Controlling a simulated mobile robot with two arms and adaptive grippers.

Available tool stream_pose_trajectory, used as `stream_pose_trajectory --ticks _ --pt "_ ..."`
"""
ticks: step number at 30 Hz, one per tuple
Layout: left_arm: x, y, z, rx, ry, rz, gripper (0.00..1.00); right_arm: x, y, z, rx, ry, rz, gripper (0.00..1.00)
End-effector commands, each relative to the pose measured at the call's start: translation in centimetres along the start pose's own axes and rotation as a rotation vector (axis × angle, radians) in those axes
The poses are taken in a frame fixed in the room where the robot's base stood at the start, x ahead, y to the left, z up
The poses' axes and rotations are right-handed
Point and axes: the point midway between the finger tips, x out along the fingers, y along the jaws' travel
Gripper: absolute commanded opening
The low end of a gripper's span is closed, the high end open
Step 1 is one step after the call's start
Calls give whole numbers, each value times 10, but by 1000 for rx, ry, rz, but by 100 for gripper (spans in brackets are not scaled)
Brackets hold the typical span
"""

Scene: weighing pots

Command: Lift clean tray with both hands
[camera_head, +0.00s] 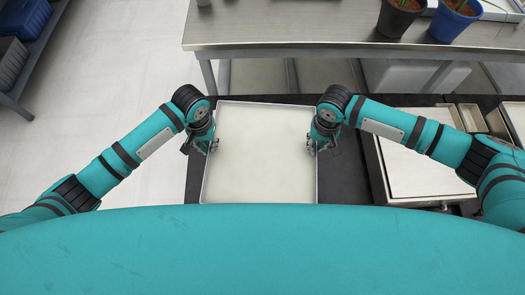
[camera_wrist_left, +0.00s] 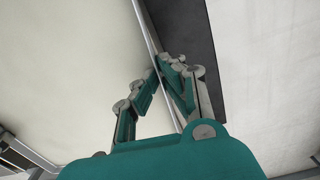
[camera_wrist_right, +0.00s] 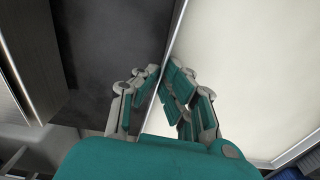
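The clean tray (camera_head: 258,190) is a shallow, empty, pale tray with thin raised rims, on the dark worktop between my arms. My left gripper (camera_head: 211,146) is at its left rim, and my right gripper (camera_head: 315,147) is at its right rim. In the left wrist view, the fingers (camera_wrist_left: 164,66) have closed in on both sides of the tray's rim (camera_wrist_left: 143,25). In the right wrist view, the fingers (camera_wrist_right: 163,72) likewise pinch the rim (camera_wrist_right: 178,30) between them. The tray looks level; any gap beneath it cannot be seen.
A metal table (camera_head: 290,25) with potted plants (camera_head: 398,17) stands beyond the worktop. A covered pale box (camera_head: 425,175) and small containers (camera_head: 472,118) are right of the tray. Dark worktop (camera_head: 347,180) shows beside the tray. A shelf with blue bins (camera_head: 25,18) is far left.

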Motion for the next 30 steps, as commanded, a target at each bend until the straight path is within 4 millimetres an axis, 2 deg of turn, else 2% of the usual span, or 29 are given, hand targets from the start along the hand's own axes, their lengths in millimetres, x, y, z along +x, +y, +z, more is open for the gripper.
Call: stream_pose_trajectory --ticks 7,18,30 --pt "-11 0 -1 0 2 0 0 -11 0 -1 0 1 0 0" --pt "-50 0 0 0 1 0 0 -50 0 0 0 1 0 0" --pt "-50 0 0 0 1 0 0 -50 0 0 0 1 0 0"
